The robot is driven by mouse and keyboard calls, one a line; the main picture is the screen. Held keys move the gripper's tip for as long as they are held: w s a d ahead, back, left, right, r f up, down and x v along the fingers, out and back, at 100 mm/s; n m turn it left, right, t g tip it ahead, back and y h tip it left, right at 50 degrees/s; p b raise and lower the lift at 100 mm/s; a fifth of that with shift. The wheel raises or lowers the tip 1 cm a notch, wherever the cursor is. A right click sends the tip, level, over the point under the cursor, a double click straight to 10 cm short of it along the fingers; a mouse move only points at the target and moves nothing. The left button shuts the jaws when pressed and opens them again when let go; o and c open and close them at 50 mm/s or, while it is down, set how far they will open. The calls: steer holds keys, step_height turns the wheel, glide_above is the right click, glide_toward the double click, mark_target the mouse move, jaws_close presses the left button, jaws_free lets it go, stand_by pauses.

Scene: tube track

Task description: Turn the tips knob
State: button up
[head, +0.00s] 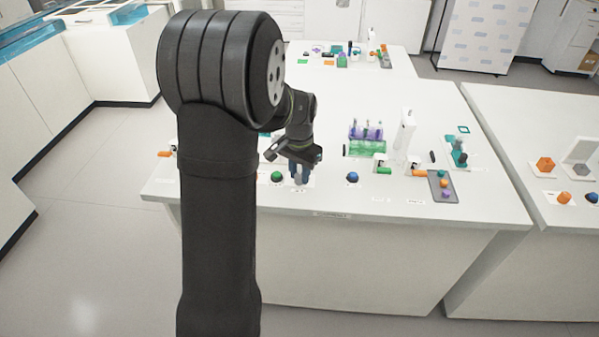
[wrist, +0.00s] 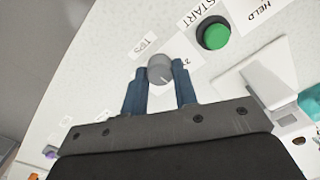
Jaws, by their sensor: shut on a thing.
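A round grey knob (wrist: 160,72) with a pointer mark stands on the white bench top in the wrist view.
A green button (wrist: 214,35) sits close to the knob; it also shows in the head view (head: 277,177). A blue button (head: 352,178) is to the right. A green rack (head: 367,147) with tubes and a white upright device (head: 405,135) stand further back.

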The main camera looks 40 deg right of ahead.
mark_target(300, 176)
stand_by(0.4)
steer(key=o, duration=1)
steer(key=shift+r, duration=0.1)
step_height(300, 176, up, 17)
steer(key=shift+r, duration=0.15)
step_height(300, 176, down, 18)
steer(key=shift+r, duration=0.25)
stand_by(0.5)
